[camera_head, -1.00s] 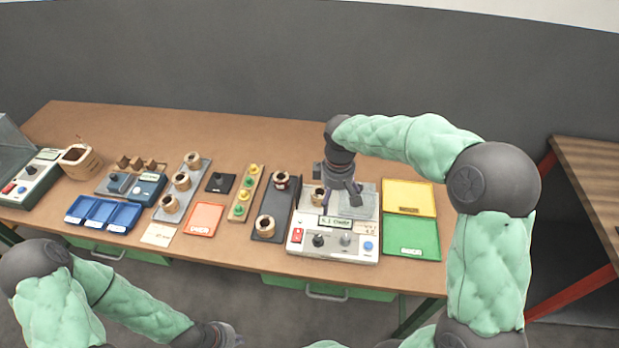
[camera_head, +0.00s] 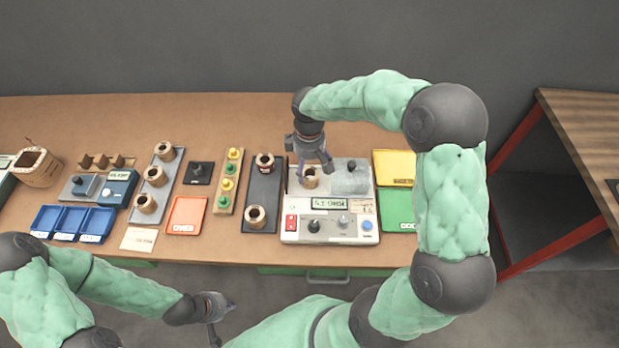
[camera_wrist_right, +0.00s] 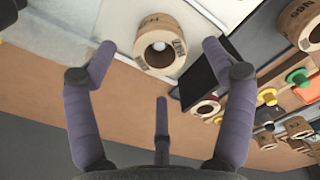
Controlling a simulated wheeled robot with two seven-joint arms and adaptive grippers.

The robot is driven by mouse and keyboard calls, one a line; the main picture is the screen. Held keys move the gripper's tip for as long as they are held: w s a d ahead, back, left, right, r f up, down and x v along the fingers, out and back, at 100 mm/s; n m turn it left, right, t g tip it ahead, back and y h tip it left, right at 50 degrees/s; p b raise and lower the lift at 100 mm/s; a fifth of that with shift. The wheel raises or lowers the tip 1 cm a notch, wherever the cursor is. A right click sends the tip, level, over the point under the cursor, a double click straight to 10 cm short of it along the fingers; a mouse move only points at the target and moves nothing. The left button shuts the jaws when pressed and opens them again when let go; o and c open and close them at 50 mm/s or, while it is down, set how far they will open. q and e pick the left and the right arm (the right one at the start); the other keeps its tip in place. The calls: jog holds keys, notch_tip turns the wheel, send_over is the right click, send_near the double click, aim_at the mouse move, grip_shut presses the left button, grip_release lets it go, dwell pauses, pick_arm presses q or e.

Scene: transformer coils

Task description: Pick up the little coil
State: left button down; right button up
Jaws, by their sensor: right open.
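A small tan coil (camera_head: 311,178) stands on the tester (camera_head: 330,225), by its grey cylinder. My right gripper (camera_head: 314,168) is just above and behind it, fingers pointing down. In the right wrist view the same coil (camera_wrist_right: 160,47) sits between the spread fingertips, with a pale peg in its hole; no finger visibly grips it. Other similar coils stand on a dark tray (camera_head: 262,190) and on a grey tray (camera_head: 158,180); I cannot tell which is smallest. My left gripper (camera_head: 222,318) is low, in front of the table, fingers spread and empty.
Yellow (camera_head: 393,168) and green (camera_head: 399,208) trays lie right of the tester, partly behind my right arm. To the left are a peg board (camera_head: 229,182), an orange tray (camera_head: 186,216) and blue bins (camera_head: 74,223). The back of the table is clear.

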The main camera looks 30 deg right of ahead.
aim_at(310, 177)
notch_tip(310, 177, down, 5)
jog(key=shift+s+r+b, duration=0.1)
jog(key=shift+b, duration=0.85)
jog(key=c, duration=1.3)
jog(key=shift+c, duration=0.2)
jog(key=shift+r, duration=0.1)
